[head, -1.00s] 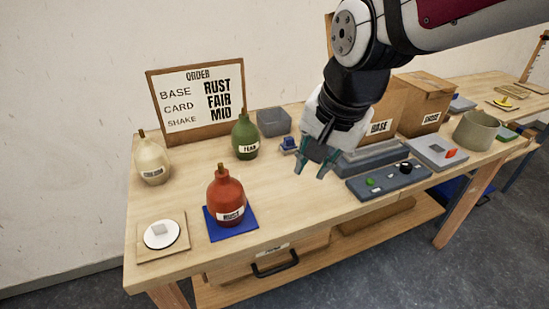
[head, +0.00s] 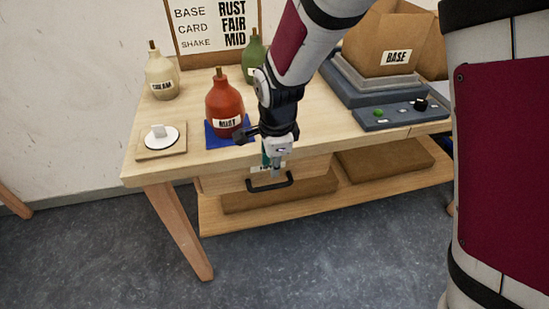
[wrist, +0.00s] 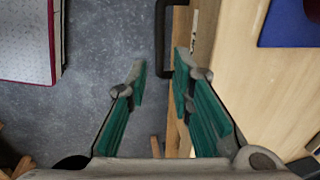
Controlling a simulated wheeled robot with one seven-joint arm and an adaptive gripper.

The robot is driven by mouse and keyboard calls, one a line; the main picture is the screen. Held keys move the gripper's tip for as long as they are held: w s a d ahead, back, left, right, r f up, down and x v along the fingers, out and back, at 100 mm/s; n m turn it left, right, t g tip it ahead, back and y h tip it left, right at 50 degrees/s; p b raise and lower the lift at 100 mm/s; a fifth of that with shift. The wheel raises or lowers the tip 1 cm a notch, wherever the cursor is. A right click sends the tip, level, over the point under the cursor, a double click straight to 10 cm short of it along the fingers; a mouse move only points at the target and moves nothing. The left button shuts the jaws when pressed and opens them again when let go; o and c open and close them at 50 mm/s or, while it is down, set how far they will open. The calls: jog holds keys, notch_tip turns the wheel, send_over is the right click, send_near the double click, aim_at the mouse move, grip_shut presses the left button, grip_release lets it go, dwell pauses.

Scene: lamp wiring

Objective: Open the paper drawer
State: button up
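The paper drawer (head: 222,184) is a wooden drawer under the table top, with a label and a black bar handle (head: 270,184) on its front. In the head view it appears shut or nearly so. My gripper (head: 275,172) points down just above the handle and partly hides the label. In the wrist view my gripper (wrist: 158,80) has its two green fingers apart with nothing between them. The handle (wrist: 164,50) shows beyond the fingertips, near the right finger, and I see no contact.
The red RUST bottle (head: 224,105) stands on a blue mat close to my arm. A white disc on a wooden board (head: 175,154) is at the front left corner. A grey control panel (head: 400,113) is to the right. The floor in front is clear.

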aim_at(271, 185)
jog(key=f, duration=0.3)
jog(key=w+f+b, duration=0.1)
jog(key=f, duration=0.6)
jog(key=shift+w+a, duration=0.25)
jog(key=shift+w, duration=0.15)
jog(key=shift+r, duration=0.1)
grip_shut()
